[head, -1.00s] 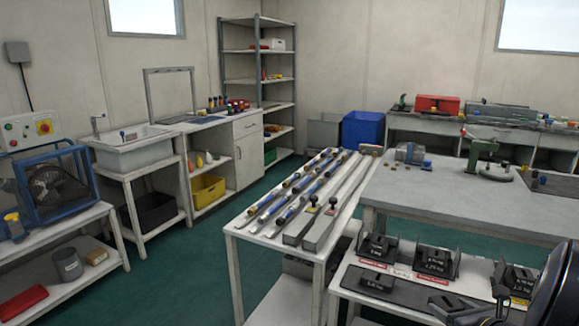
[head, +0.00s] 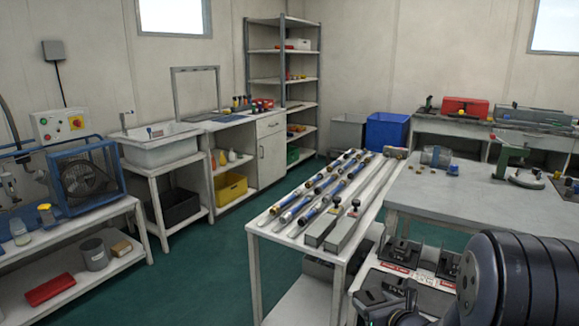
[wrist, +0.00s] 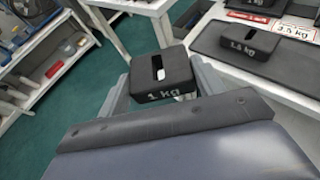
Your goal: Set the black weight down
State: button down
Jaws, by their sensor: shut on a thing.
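The black weight (wrist: 178,76), marked 1 kg and with a slot in its top, is between the grey fingers of my gripper (wrist: 162,80) in the wrist view. The fingers press on its left and right sides. It is held above the floor, beside the corner of a white table (wrist: 202,22); the gap below it cannot be judged. In the head view a dark shape low at the right (head: 385,298) seems to be my gripper with the weight, partly hidden by my arm.
Another black weight (wrist: 248,42) lies on a dark mat (wrist: 218,46) on the white table, near red-edged labels (wrist: 290,30). More weights stand in holders (head: 402,250). A table with blue-banded rods (head: 258,229) is to the left. Green floor (head: 205,275) is clear.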

jog(key=a, duration=0.5)
notch_tip(320, 180, up, 12)
jog(key=p, duration=1.3)
jog(key=shift+s+a+r+n+y, duration=0.15)
jog(key=shift+a+r+n+y, duration=0.05)
jog(key=shift+r+n+y, duration=0.1)
jog(key=shift+d, duration=0.1)
